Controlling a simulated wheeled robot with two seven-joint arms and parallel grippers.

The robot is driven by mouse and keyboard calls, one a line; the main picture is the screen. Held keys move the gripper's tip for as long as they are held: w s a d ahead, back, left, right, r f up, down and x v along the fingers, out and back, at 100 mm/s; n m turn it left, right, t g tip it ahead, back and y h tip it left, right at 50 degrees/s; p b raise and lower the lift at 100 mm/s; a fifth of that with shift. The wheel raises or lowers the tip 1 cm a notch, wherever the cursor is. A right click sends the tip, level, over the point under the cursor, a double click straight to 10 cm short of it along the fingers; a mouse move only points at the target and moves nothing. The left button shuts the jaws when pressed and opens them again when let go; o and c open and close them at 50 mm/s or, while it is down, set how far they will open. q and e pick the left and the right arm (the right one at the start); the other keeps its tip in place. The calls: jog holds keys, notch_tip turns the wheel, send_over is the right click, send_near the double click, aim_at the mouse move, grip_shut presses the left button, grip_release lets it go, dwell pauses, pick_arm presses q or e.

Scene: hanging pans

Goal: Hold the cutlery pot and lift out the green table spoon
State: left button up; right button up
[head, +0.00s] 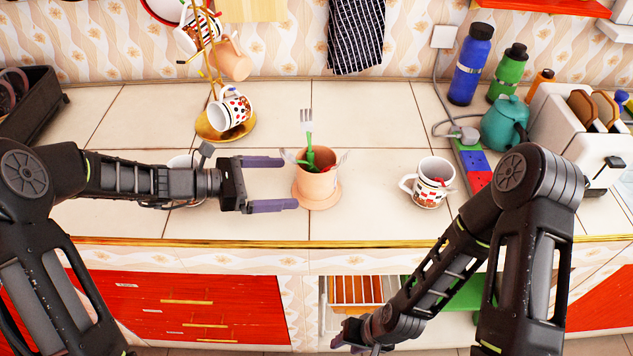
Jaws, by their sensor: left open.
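The cutlery pot (317,188) is a terracotta pot on a round saucer, upright on the tiled counter. Several pieces of cutlery stand in it. One has a green handle and a fork-like silver head (306,120) pointing up; I cannot make out a green spoon for certain. Low silver and red pieces show at the rim. My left gripper (290,182) is open and empty, its purple-grey fingers pointing at the pot's left side, close to it. My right gripper (345,333) is low in front of the counter, near the bottom edge; its fingers are not clear.
A patterned mug (433,184) stands right of the pot. A gold mug stand (210,129) with hanging mugs is at the back left. A teal kettle (504,124), bottles and a toaster (570,125) fill the right. The counter behind the pot is mostly clear.

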aim_at(312, 182)
pick_arm(q)
jog(key=b+x, duration=0.2)
jog(key=x, duration=0.6)
jog(key=shift+b, duration=0.4)
jog(key=shift+c, duration=0.2)
jog(key=c, duration=1.3)
